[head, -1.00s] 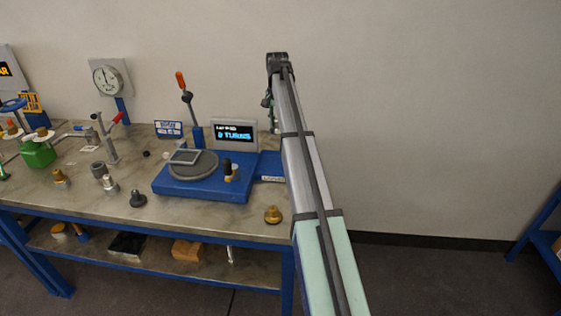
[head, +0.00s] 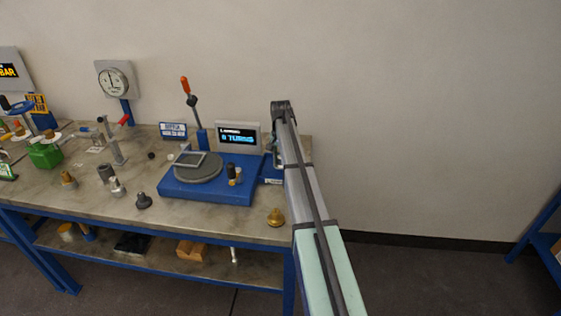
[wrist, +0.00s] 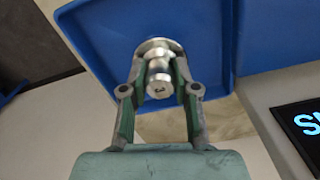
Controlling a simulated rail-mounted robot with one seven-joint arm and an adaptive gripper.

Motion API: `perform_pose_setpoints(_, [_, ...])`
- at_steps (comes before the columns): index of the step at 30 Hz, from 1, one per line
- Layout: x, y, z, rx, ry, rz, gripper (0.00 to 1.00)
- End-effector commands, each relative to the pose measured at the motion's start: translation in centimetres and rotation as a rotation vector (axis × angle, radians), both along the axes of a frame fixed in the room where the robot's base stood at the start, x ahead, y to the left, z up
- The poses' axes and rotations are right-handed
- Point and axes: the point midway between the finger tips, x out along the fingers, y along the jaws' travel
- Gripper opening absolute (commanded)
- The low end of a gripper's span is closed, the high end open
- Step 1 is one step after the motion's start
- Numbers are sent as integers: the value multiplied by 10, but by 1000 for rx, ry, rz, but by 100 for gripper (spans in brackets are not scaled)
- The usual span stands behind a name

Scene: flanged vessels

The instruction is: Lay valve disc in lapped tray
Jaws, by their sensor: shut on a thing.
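My gripper (wrist: 160,78) is shut on a shiny metal valve disc (wrist: 157,60), gripped by its short stem. The disc's round flange shows beyond the fingertips, over a blue tray (wrist: 105,45). I cannot tell whether the disc touches the tray. In the head view, my arm hides most of the tray at the right end of the blue lapping station (head: 210,190). A small white label (head: 272,181), too small to read surely, sits at the tray's front. The gripper and disc are mostly hidden there behind the arm.
A lit display (head: 238,136) stands behind the station, close to the arm. A grey round plate (head: 199,172) and an upright orange-handled lever (head: 188,95) are to the left. A brass piece (head: 275,217) stands at the bench's front right. The wall behind is bare.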

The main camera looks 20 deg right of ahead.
Motion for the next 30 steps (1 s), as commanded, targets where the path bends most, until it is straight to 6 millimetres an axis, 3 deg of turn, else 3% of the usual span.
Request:
perform_pose_setpoints(5, [0, 0, -16, 0, 0, 0, 0])
perform_pose_setpoints(16, [0, 0, -20, 0, -1, 0, 0])
perform_pose_setpoints(17, [0, 0, -20, -1, -1, 0, 40])
perform_pose_setpoints(18, [0, 0, -20, -1, -1, 0, 54])
perform_pose_setpoints(30, [0, 0, -16, 0, -1, 0, 55])
